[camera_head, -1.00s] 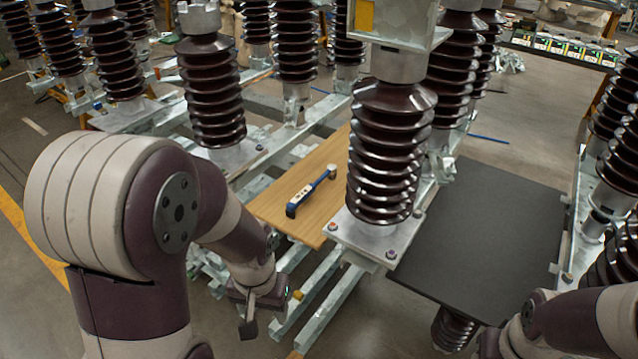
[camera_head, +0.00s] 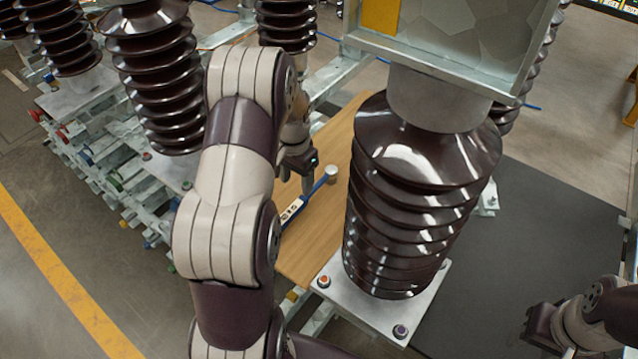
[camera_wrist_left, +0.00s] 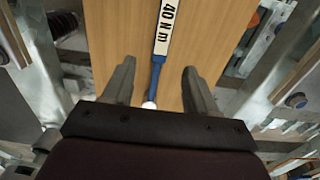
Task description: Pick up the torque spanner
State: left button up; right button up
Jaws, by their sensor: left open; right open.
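The torque spanner (camera_head: 318,187) lies on a wooden board (camera_head: 345,130). It has a blue shaft, a pale label and a round silver head; my left arm hides its near end in the head view. In the left wrist view the spanner (camera_wrist_left: 162,45) reads "40 N m" and runs between my fingers, its head close to the gripper body. My left gripper (camera_head: 306,185) is open above the board at the head end of the spanner, its fingers (camera_wrist_left: 160,85) on either side. My right gripper (camera_head: 535,335) is at the lower right, away from the spanner; its fingers are hard to make out.
A large brown ribbed insulator (camera_head: 420,190) on a bolted metal plate (camera_head: 375,315) stands just right of the board. A dark flat panel (camera_head: 560,220) lies further right. Another insulator (camera_head: 160,80) stands to the left. Metal rails surround the board.

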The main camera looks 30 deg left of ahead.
aim_at(297, 204)
pick_arm(q)
notch_tip(297, 204, down, 11)
jog(key=shift+s+a+r, duration=0.1)
jog(key=shift+r, duration=0.1)
jog(key=shift+f, duration=0.5)
jog(key=shift+r, duration=0.1)
grip_shut()
